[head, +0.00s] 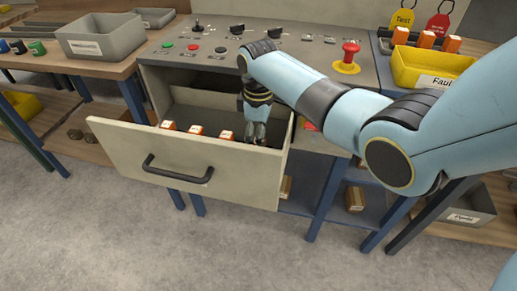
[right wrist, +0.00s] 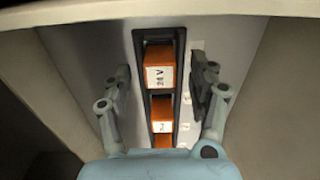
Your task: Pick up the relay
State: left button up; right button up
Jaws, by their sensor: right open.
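Orange relays with white labels stand in a row inside the open drawer (head: 230,175): a left one (head: 168,126), a middle one (head: 196,130) and a right one (head: 226,135) show in the head view. My right gripper (head: 256,138) reaches down into the drawer's right end, beside the row. In the right wrist view its open fingers (right wrist: 160,75) straddle a dark slotted holder. An orange relay marked 24 V (right wrist: 160,68) sits in that holder between the fingers, with a gap on both sides. Another relay (right wrist: 161,112) sits nearer the wrist. My left gripper is out of view.
The drawer walls enclose my right gripper closely. Above the drawer is a control panel (head: 290,50) with a red emergency button (head: 347,58). A yellow bin (head: 430,68) stands at right, a grey bin (head: 100,38) at left. Floor in front is clear.

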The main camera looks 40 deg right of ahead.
notch_tip(320, 180, down, 3)
jog(key=shift+r, duration=0.2)
grip_shut()
jog(key=shift+r, duration=0.1)
